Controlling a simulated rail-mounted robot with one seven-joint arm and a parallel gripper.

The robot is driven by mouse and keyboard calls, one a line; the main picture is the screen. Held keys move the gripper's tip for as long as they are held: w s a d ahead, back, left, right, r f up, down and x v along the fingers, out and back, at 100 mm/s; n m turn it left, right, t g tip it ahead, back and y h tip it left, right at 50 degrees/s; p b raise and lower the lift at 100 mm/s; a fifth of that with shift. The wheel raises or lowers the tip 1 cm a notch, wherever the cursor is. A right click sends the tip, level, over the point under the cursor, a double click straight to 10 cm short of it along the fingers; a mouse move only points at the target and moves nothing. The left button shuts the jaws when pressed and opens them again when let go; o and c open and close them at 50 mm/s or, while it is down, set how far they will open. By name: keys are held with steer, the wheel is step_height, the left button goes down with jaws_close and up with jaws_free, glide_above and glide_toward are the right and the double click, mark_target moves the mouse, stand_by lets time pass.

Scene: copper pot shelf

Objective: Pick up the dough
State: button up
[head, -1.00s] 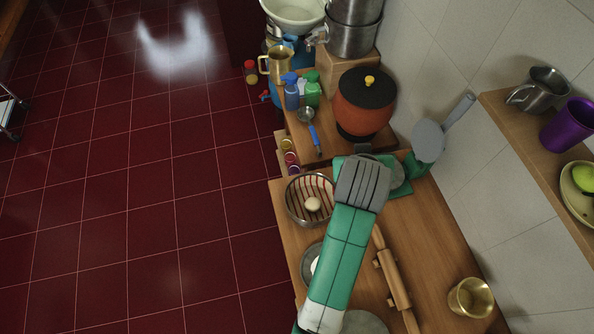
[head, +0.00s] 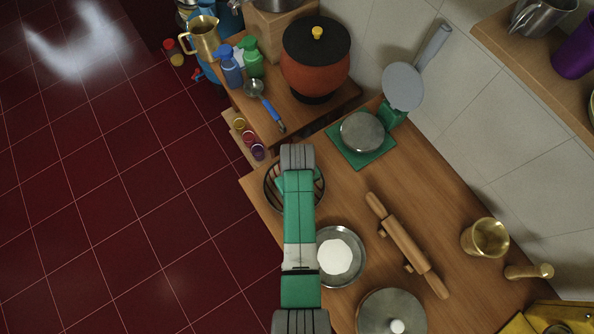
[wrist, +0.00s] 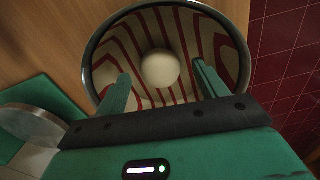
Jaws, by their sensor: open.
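The dough is a small pale round ball (wrist: 160,69). It lies in a round metal bowl (wrist: 91,62) lined with red-striped cloth. In the head view the bowl (head: 268,196) is partly covered by my green arm, which hides the dough. My gripper (wrist: 162,80) is open over the near part of the bowl in the wrist view. Its two green fingers point toward the dough, one to each side, with visible gaps. Nothing is held. I cannot tell how high the fingertips are above the dough.
A steel plate with white powder (head: 335,257) sits right of my arm. A rolling pin (head: 408,245), a lidded pan (head: 391,314) and a brass cup (head: 485,238) stand farther right. A scale (head: 362,132) and an orange pot (head: 315,75) stand behind. The counter's left edge is close to the bowl.

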step_height(320, 180, down, 2)
steer(key=shift+f, duration=0.25)
steer(key=shift+a, duration=0.1)
steer(key=shift+c, duration=0.4)
